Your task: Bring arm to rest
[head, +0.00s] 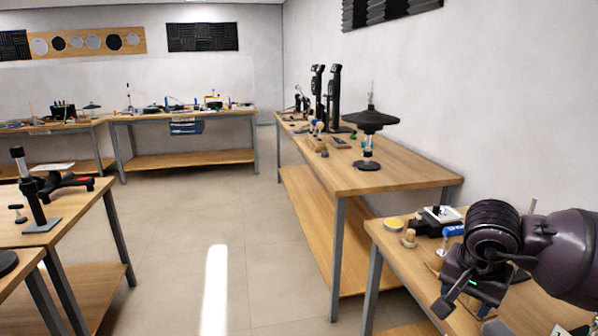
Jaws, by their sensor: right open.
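My right arm comes in from the right edge, dark and glossy, and its right gripper (476,300) hangs over the near right wooden table (405,270). The gripper is open, with one dark finger pointing down and left. I see nothing between its fingers. The gripper and wrist hide part of the tabletop below, so I cannot tell how high above it they are. My left arm and left gripper are not in view.
A yellow disc (393,224), a small wooden piece (408,238) and a black-and-white device (440,217) lie beside my right gripper. A longer table (395,176) behind carries a black stand (370,122). A table (75,208) is at left. Bare floor (260,260) lies between.

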